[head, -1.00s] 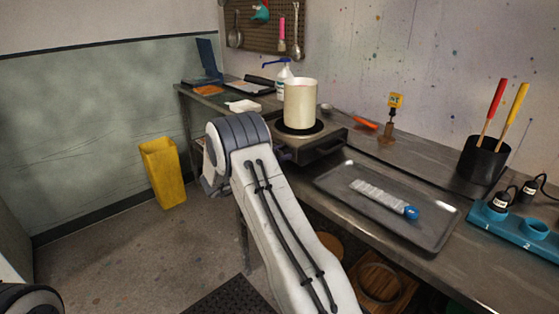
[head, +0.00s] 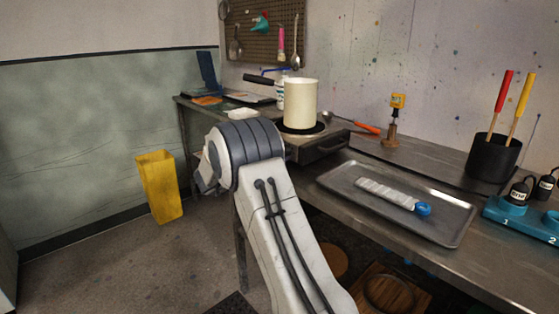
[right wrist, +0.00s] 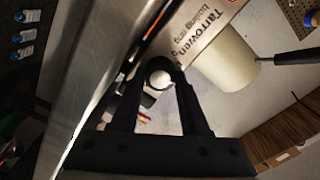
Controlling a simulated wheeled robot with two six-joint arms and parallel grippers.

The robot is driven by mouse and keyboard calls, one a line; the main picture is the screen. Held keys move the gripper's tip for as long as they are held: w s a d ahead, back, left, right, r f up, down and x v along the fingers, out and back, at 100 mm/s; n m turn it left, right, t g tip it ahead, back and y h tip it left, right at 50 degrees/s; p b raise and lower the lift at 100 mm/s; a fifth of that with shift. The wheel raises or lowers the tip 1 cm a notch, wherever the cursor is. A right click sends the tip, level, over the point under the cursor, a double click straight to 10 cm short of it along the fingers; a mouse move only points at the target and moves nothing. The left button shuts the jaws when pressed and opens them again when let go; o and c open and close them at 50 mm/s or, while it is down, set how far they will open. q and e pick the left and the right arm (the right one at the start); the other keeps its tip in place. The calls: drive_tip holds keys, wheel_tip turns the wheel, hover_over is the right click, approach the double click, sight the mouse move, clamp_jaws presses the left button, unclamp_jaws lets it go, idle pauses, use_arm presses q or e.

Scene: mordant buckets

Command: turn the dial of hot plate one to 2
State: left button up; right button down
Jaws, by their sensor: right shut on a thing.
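The hot plate (head: 322,148) is a low dark box on the bench, with a tall cream pot (head: 301,100) on its round top. In the right wrist view, a round pale dial (right wrist: 160,79) sits between the fingertips of my right gripper (right wrist: 158,72), which is shut on it. The lettered face of the hot plate (right wrist: 207,38) and the pot (right wrist: 226,60) are beside it. In the head view, my right arm hides the dial and the gripper. I cannot read the dial's setting. My left gripper is not in view.
A metal tray (head: 447,228) with a white strip and a blue cap lies right of the hot plate. A black holder (head: 493,158) and a teal numbered rack (head: 512,216) stand farther right. A dark handle (head: 262,80) sticks out left from the pot. A yellow bin (head: 160,186) stands on the floor.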

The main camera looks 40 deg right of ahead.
idle(0.3)
drive_tip(key=shift+c, duration=2)
unclamp_jaws()
drive_tip(key=shift+a, duration=0.15)
drive_tip(key=a, duration=1)
drive_tip(key=shift+s+a, duration=0.15)
drive_tip(key=shift+s, duration=0.3)
